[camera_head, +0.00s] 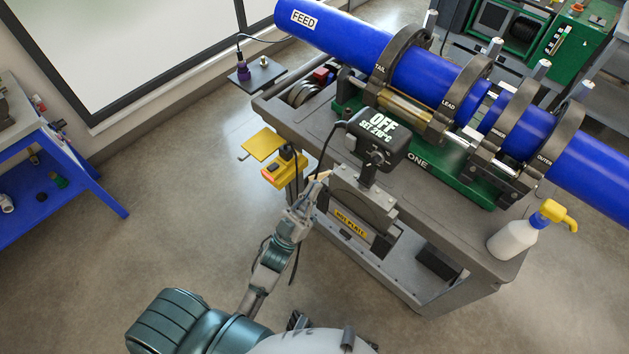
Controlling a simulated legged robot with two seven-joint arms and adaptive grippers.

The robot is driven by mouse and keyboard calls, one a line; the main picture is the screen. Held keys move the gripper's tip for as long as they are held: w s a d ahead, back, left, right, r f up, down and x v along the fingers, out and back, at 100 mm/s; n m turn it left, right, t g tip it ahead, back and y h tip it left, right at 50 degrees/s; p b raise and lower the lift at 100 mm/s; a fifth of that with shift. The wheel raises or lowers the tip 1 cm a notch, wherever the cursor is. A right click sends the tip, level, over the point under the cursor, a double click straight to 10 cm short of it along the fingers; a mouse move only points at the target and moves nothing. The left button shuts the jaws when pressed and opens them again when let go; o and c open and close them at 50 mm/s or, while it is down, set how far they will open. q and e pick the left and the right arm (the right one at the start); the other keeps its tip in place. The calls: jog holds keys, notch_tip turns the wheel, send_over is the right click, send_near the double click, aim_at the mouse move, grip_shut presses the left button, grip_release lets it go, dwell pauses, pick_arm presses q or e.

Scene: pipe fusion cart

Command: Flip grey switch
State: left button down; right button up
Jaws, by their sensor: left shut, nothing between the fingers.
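A black control box (378,145) with a display reading "OFF" and "SET 210°C" stands on the heater unit at the cart's front edge. My left gripper (320,178) is shut and empty, just left of the heater plate and lower left of the control box. I cannot tell whether it touches anything. My right gripper is out of view.
A yellow-orange box (284,168) with a cable hangs left of my left gripper, beside a yellow plate (262,145). Blue pipes (430,78) lie clamped along the cart (480,235). A white pump bottle (515,238) stands at the right.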

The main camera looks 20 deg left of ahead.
aim_at(350, 142)
pick_arm(q)
jog(key=w+d+r+p, duration=0.1)
jog(key=w+d+r, duration=0.2)
jog(key=w+r, duration=0.2)
jog(key=w, duration=0.3)
jog(key=shift+w+d+r+p, duration=0.15)
jog(key=shift+w+r+p, duration=0.15)
jog(key=shift+r, duration=0.05)
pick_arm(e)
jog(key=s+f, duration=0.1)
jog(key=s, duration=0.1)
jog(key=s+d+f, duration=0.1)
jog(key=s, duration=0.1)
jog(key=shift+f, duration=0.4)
pick_arm(q)
jog(key=shift+d, duration=0.15)
